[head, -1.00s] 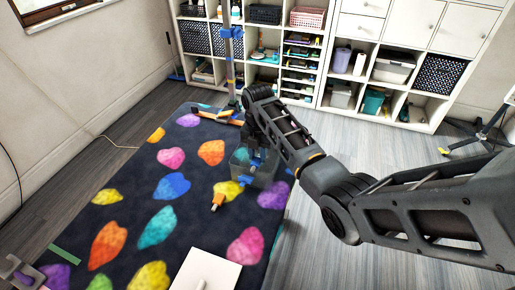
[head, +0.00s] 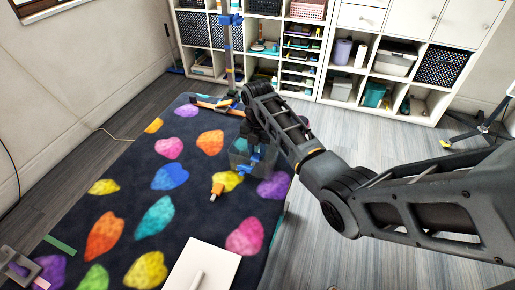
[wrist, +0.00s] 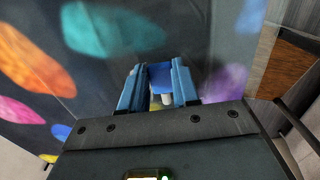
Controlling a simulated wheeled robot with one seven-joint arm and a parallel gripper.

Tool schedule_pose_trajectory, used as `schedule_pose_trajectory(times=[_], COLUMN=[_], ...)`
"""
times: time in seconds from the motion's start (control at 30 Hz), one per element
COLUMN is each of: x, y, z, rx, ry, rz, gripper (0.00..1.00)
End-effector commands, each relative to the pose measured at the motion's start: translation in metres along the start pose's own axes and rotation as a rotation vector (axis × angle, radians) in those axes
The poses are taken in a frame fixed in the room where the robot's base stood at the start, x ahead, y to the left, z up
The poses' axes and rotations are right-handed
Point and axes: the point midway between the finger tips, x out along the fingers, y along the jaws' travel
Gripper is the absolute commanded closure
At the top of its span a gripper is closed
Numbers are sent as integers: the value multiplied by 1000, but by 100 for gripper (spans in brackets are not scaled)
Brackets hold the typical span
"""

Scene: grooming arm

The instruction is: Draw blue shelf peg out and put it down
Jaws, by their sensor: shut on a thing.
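In the wrist view my gripper (wrist: 158,88) has two blue fingers shut on a small blue peg (wrist: 160,75), with a pale stub showing below it. An upright post (head: 229,60) with blue fittings stands on an orange-ended base behind the gripper.
A small orange, white and blue object (head: 216,191) lies on the mat left of the bin. A white board (head: 215,262) with a pale rod lies at the front. White shelving (head: 320,92) lines the back. The mat's left side is mostly clear.

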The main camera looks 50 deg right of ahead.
Motion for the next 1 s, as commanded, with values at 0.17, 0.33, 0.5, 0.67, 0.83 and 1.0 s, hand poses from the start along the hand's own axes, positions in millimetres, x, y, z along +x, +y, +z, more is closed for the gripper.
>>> schedule_pose_trajectory(times=[0.17,0.33,0.5,0.67,0.83,1.0], x=[2,4,6,6,6,6], y=[0,0,0,0,0,0], z=[0,0,0,0,0,0], rx=[0,0,0,0,0,0], ry=[0,0,0,0,0,0], rz=[0,0,0,0,0,0], gripper=[100,100,100,100,100,54])
